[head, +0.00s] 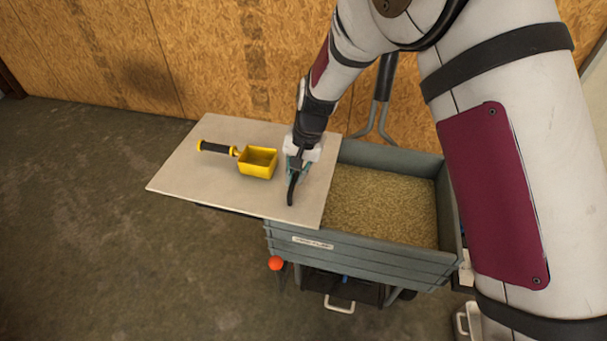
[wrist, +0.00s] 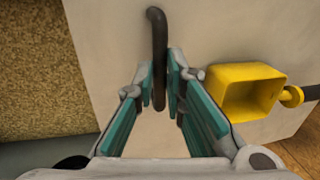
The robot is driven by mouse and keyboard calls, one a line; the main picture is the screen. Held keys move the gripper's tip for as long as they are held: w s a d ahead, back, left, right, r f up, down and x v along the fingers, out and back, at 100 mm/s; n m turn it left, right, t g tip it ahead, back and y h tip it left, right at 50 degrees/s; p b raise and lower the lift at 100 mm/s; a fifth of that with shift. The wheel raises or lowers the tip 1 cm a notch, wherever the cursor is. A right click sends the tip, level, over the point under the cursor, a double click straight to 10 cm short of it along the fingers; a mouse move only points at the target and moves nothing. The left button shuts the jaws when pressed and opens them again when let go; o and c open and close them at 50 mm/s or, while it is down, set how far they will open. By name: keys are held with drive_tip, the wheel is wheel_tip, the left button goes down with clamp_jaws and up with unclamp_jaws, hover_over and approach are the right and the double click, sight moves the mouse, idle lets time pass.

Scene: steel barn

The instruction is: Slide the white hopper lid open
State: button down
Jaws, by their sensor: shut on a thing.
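The white hopper lid (head: 220,178) lies to the left of the hopper's opening and overhangs its left side in the head view. It also shows in the wrist view (wrist: 110,50). The grey hopper (head: 370,258) is open on its right, showing grain (head: 385,205) inside. A dark bar handle (head: 292,190) stands on the lid near its right edge. My gripper (head: 296,168) is shut on this handle; in the wrist view the handle (wrist: 159,50) runs between the teal finger pads.
A yellow scoop (head: 257,162) with a black handle rests on the lid, left of my gripper. A wood-panel wall stands close behind. An orange ball knob (head: 276,263) is at the hopper's lower left. Concrete floor at left is clear.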

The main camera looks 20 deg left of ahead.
drive_tip(key=c, duration=1.7)
unclamp_jaws()
drive_tip(key=shift+o, duration=0.2)
wheel_tip(320, 180, up, 12)
drive_tip(key=d, duration=0.2)
drive_tip(key=shift+d, duration=0.15)
drive_tip(key=shift+f, duration=0.1)
